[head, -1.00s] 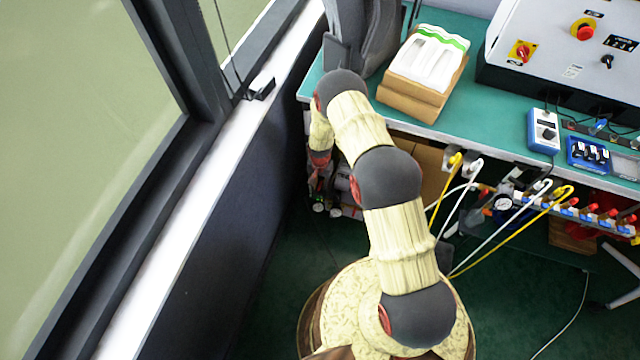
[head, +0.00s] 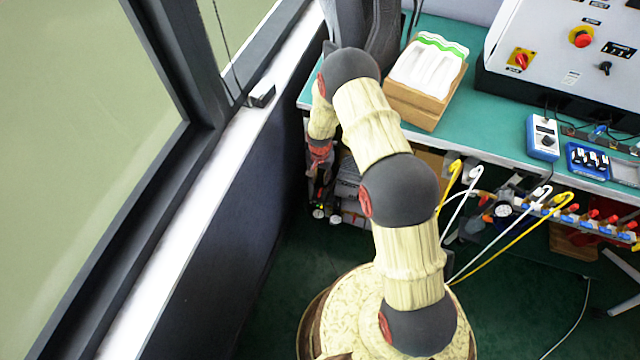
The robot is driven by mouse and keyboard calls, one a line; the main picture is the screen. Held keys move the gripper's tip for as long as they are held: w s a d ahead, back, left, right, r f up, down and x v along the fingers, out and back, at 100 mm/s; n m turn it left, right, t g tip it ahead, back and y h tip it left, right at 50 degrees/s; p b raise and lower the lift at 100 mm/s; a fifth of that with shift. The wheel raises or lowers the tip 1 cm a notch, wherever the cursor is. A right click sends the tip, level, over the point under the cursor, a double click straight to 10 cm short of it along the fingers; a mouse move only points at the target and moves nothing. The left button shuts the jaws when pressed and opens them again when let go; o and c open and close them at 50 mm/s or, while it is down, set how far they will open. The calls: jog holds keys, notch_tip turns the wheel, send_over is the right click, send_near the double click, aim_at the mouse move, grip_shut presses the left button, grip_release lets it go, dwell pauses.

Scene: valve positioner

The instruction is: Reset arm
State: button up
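My arm rises from its round base at the lower middle of the head view and bends up and to the left. Its outer part drops down at the left end of the green workbench (head: 480,125). The end of the arm hangs below the bench top, beside the dark wall under the window. My gripper's fingers cannot be made out there, so whether it is open or shut does not show. I see nothing held.
A cardboard box with white packets (head: 430,75) stands on the bench. A control panel (head: 560,50), a blue meter (head: 542,137) and a blue switch box (head: 588,158) are to the right. Yellow and white cables (head: 520,235) hang from the front rail. The window ledge (head: 215,160) borders the left.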

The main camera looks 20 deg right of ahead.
jog(key=shift+r, duration=0.8)
jog(key=s+r+n+g, duration=0.3)
jog(key=s+r, duration=0.1)
jog(key=s, duration=0.6)
jog(key=s+r+n+t, duration=0.1)
jog(key=s+r+t, duration=0.2)
jog(key=r, duration=1.4)
jog(key=s+r+n+t+p, duration=0.1)
jog(key=s+r+n+t, duration=0.1)
jog(key=s+r, duration=0.8)
jog(key=s+r+n+t, duration=0.1)
jog(key=s+r+t, duration=0.2)
jog(key=r, duration=2.2)
jog(key=s, duration=0.4)
jog(key=shift+s+a+t+p, duration=0.2)
jog(key=shift+s+t+p, duration=0.1)
jog(key=shift+s, duration=0.05)
